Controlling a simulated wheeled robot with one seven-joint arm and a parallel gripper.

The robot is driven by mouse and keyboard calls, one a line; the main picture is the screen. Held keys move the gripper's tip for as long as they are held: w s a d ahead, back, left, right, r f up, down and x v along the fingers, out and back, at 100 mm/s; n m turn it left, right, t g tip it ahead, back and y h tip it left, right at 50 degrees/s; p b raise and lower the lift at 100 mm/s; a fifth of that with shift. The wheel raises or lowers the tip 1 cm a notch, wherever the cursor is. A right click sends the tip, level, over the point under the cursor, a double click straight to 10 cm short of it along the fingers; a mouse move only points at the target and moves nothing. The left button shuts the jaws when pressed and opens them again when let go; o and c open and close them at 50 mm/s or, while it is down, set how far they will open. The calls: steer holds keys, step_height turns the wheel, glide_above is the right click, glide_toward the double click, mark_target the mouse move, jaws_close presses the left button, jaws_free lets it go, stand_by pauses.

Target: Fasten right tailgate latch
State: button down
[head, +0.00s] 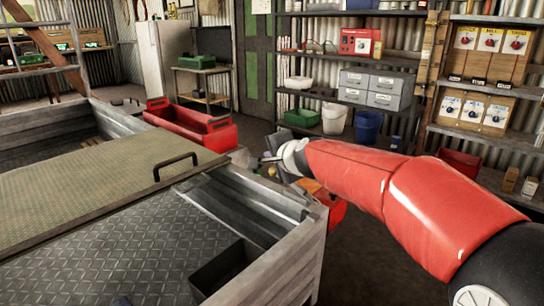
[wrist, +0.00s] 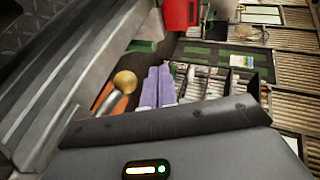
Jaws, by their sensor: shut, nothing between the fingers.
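My gripper shows in the wrist view as two lavender fingers (wrist: 159,72) side by side, shut and empty. A brass-coloured ball knob (wrist: 124,82) on a grey stem, with an orange piece (wrist: 109,98) beside it, sits just left of the fingers; it looks like the latch, though its fastening state cannot be told. The fingers appear apart from the knob. The grey metal wall of the bed (wrist: 75,80) runs along the left. In the head view my red arm reaches to the bed's far right side (head: 235,190), and the latch is not clear there.
A red crate (head: 190,125) stands behind. Shelves with grey drawers (head: 378,88) and a blue bucket (head: 368,127) line the back wall.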

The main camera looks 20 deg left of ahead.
steer(key=shift+r, duration=0.1)
step_height(320, 180, up, 13)
steer(key=s+a+p, duration=0.1)
steer(key=p, duration=0.3)
steer(key=shift+s+a+p, duration=0.3)
steer(key=shift+s+a, duration=0.05)
steer(key=shift+s, duration=0.05)
steer(key=s+d+f+n+h, duration=0.1)
steer(key=s+d+f, duration=0.1)
steer(key=d, duration=0.5)
steer(key=s+d+f+n+h, duration=0.1)
steer(key=s+d+h, duration=0.15)
steer(key=d, duration=0.55)
steer(key=s+d+f+n+g+h, duration=0.2)
steer(key=s+d+f, duration=0.7)
steer(key=s+d, duration=0.3)
steer(key=s+d+f+n+g+h, duration=0.2)
steer(key=s+d+f+n+h, duration=0.1)
steer(key=s+d+f, duration=0.5)
steer(key=s+d, duration=0.3)
steer(key=s, duration=0.1)
steer(key=shift+s+d+f+h, duration=0.35)
steer(key=shift+s, duration=0.05)
